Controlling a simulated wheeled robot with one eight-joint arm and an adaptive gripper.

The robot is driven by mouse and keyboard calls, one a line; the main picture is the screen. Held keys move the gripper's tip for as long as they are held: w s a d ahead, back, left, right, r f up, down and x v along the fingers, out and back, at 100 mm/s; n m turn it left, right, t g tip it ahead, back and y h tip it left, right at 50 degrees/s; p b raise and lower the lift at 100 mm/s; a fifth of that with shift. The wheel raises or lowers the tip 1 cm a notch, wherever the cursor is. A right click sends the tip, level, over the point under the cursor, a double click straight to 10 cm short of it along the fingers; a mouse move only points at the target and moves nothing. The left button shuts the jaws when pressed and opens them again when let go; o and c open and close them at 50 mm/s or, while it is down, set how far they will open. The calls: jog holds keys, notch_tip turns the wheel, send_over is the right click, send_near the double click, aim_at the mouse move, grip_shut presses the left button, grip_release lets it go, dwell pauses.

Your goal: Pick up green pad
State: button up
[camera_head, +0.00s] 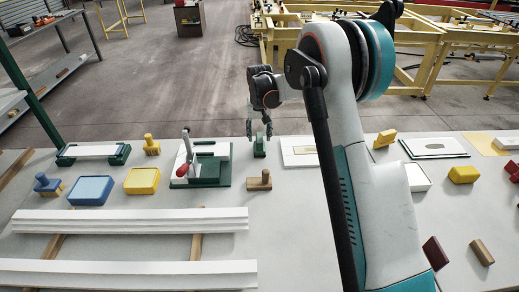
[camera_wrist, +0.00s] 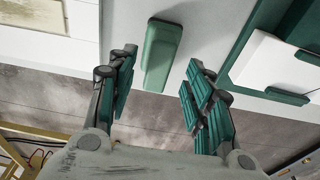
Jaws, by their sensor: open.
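The green pad (camera_head: 260,149) is a small green block on the near worktable, close to its far edge. In the wrist view the green pad (camera_wrist: 163,48) lies beyond the fingertips and between their lines. My gripper (camera_head: 259,131) points down just above the pad. Its two green-padded fingers are apart and empty, and in the wrist view the gripper (camera_wrist: 160,68) shows one finger on either side of the pad. Whether the fingertips reach down beside the pad is hard to tell.
A green fixture (camera_head: 223,180) with a red-knobbed clamp stands left of the pad. A white framed board (camera_head: 290,159) lies to its right. A brown block with a handle (camera_head: 265,182) sits in front. Blue and yellow trays (camera_head: 142,181) and long white strips (camera_head: 130,221) lie farther left.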

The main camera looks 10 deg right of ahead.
aim_at(259, 137)
jog(key=f, duration=0.3)
jog(key=f+b, duration=0.1)
jog(key=shift+w+d+f, duration=0.1)
jog(key=shift+w+f, duration=0.05)
jog(key=shift+w, duration=0.2)
grip_shut()
notch_tip(259, 137, up, 20)
jog(key=p, duration=0.4)
jog(key=c, duration=1)
grip_release()
jog(key=shift+d, duration=0.1)
